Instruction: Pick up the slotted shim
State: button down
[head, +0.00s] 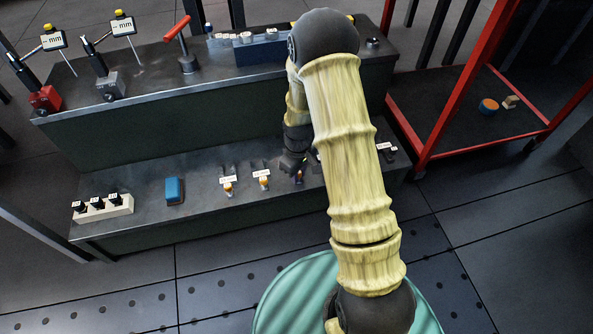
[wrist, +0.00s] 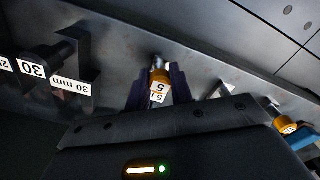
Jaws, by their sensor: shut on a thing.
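The slotted shim (wrist: 158,88) in my grasp shows an orange grip with a white label in the wrist view; the figure 5 is readable on it. My gripper (wrist: 157,92) is shut on it, with one dark finger on each side. The shim's far end is hard to make out, and I cannot tell whether it is clear of the shelf. In the head view my gripper (head: 297,167) is low over the front shelf, largely behind my arm. Two similar orange-gripped shims (head: 228,187) (head: 264,181) stand to its left; one shows in the wrist view (wrist: 284,125).
Dark blocks labelled 30 mm (wrist: 70,82) stand close by; similar ones show at the shelf's right (head: 385,148). A blue box (head: 174,190) and a cream rack (head: 103,209) are at left. The raised bench (head: 150,75) is behind; a red-framed cart (head: 455,100) is at right.

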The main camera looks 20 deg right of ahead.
notch_tip(320, 180, up, 10)
jog(key=p, duration=0.6)
jog(key=shift+p, duration=0.3)
notch_tip(320, 180, up, 15)
jog(key=w+m+p, duration=0.1)
jog(key=m+p, duration=0.5)
jog(key=p, duration=0.8)
jog(key=shift+w+r+m, duration=0.15)
jog(key=shift+w+m, duration=0.15)
jog(key=shift+m, duration=0.1)
jog(key=shift+d, duration=0.2)
